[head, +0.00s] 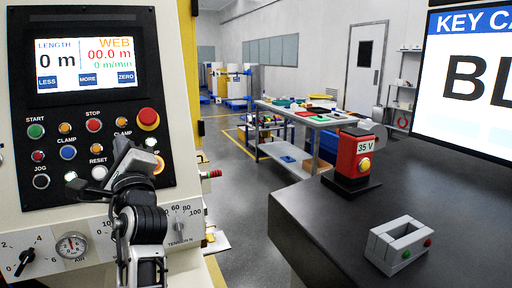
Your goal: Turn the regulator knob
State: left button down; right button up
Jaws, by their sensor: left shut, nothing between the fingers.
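A black pointer knob (25,262) with a scale marked 0 to 6 sits at the lower left of the machine's front, next to a round gauge (72,246) labelled AIR. Its pointer slants to the lower left. A second dial (180,224), marked TENSION N, is farther right, partly covered by my arm. My left gripper (124,160) is shut and empty, in front of the button panel's lower right, up and right of the AIR gauge. It hides part of the panel. My right gripper is not in view.
The button panel (110,98) carries several coloured buttons and a lit screen (85,63). A workbench (300,115) stands farther back.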

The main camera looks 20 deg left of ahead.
aim_at(27, 257)
jog(key=k, duration=1)
